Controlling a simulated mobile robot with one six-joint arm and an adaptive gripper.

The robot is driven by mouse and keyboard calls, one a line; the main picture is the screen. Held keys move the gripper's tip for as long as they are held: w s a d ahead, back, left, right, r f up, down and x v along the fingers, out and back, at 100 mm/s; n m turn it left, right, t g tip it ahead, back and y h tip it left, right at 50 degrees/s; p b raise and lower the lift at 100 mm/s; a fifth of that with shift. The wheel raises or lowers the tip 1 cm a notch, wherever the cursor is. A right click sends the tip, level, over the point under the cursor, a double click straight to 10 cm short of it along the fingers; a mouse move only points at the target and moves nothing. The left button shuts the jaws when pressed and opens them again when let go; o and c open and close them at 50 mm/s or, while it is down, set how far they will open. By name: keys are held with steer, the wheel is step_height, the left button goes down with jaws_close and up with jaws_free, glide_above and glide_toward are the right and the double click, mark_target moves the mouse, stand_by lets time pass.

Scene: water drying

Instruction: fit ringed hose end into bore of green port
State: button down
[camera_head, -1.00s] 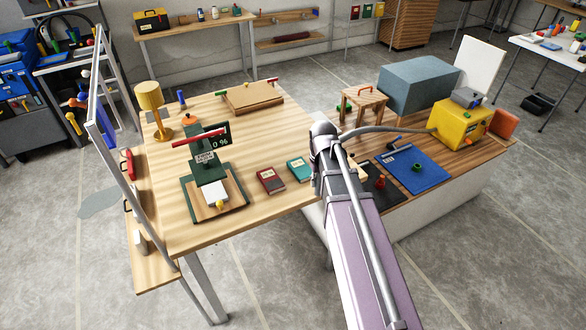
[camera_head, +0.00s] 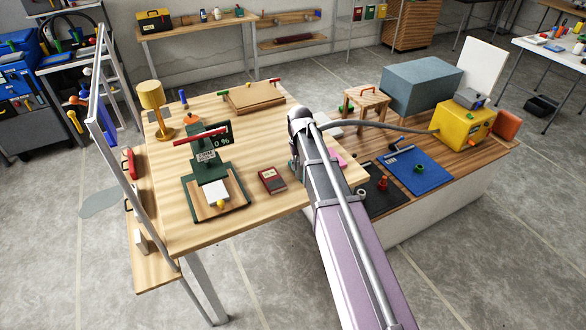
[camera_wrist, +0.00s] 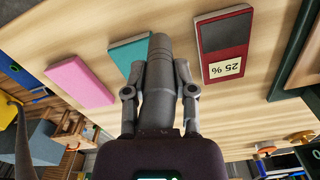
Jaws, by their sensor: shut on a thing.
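My gripper (camera_wrist: 159,92) shows in the wrist view with a finger on each side of a grey ringed hose end (camera_wrist: 158,60), and it is shut on it. The hose end points up in that picture, over the wooden tabletop. In the head view the grey hose (camera_head: 375,126) runs from the yellow machine to my arm, which hides the gripper and hose end. A small green ring-shaped piece (camera_head: 420,168), perhaps the green port, stands on a blue panel (camera_head: 432,182) to the right of my arm. Its bore is too small to make out.
Near the hose end lie a teal block (camera_wrist: 126,52), a pink block (camera_wrist: 80,87) and a red block (camera_wrist: 223,45) labelled 25 %. A red piece (camera_head: 383,184) stands on a dark mat. The yellow machine (camera_head: 462,124), wooden stool (camera_head: 366,97) and green display stand (camera_head: 212,170) are around.

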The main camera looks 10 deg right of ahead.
steer(key=shift+w+a+f+b, duration=0.35)
steer(key=shift+w+f+b, duration=0.15)
steer(key=shift+w, duration=0.1)
steer(key=shift+w+a+f+b, duration=0.3)
steer(key=shift+w+f+b, duration=0.2)
steer(key=shift+w, duration=0.1)
steer(key=shift+f+b, duration=0.9)
steer(key=shift+f, duration=0.05)
steer(key=shift+f, duration=0.1)
steer(key=shift+c, duration=2.2)
jaws_free()
steer(key=shift+r, duration=0.25)
step_height(320, 180, up, 12)
steer(key=p, duration=1.2)
